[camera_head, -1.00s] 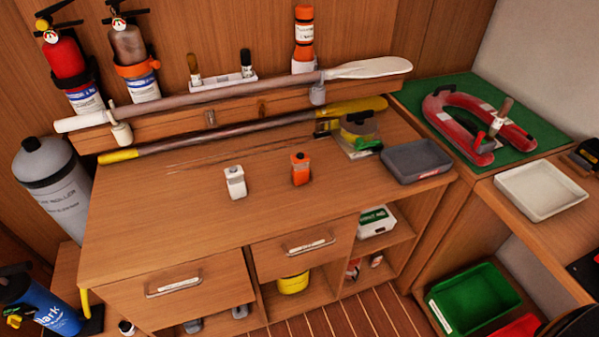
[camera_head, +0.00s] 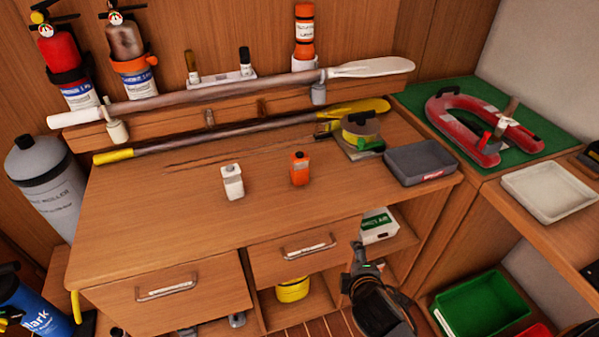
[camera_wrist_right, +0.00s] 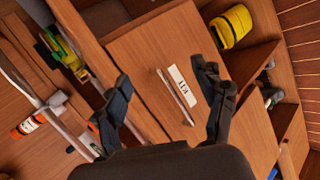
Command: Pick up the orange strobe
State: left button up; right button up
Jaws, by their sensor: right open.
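The orange strobe (camera_head: 299,169) is a small upright orange block with a dark top. It stands on the wooden counter, right of a similar white unit (camera_head: 232,182). My right gripper (camera_head: 358,258) is in front of the cabinet, below and right of the strobe, clear of it. In the right wrist view the right gripper (camera_wrist_right: 165,80) is open and empty, facing a drawer front with a handle. An orange patch (camera_wrist_right: 93,129) beside its left finger may be the strobe, mostly hidden. My left gripper is not in view.
A grey tray (camera_head: 420,162) and a yellow-green tool (camera_head: 360,135) are at the counter's right end. Two paddles lie along the back, below an orange canister (camera_head: 304,34). Drawer handles (camera_head: 308,247) stick out in front. The counter around the strobe is mostly clear.

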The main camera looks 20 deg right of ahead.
jog(key=w+r+n+t, duration=0.4)
jog(key=w+r+n, duration=0.2)
jog(key=w+n, duration=0.15)
jog(key=n+t+y, duration=0.4)
jog(key=n, duration=1.1)
send_near(302, 169)
jog(key=shift+s+a+r, duration=0.1)
jog(key=shift+s+r, duration=0.1)
jog(key=shift+s, duration=0.4)
jog(key=shift+s+a+r, duration=0.1)
jog(key=shift+s+r, duration=0.05)
jog(key=shift+s, duration=0.4)
jog(key=shift+w+a+r+n, duration=0.1)
jog(key=shift+w+a+n, duration=0.1)
jog(key=shift+w+n, duration=0.1)
jog(key=w, duration=0.8)
jog(key=shift+w+a, duration=0.1)
jog(key=shift+a, duration=0.1)
jog(key=w, duration=0.3)
jog(key=w+f, duration=0.1)
jog(key=shift+w+d+f, duration=0.1)
jog(key=shift+w+d, duration=0.1)
jog(key=shift+d, duration=0.1)
jog(key=shift+w, duration=0.45)
jog(key=shift+s, duration=0.1)
jog(key=c, duration=1.3)
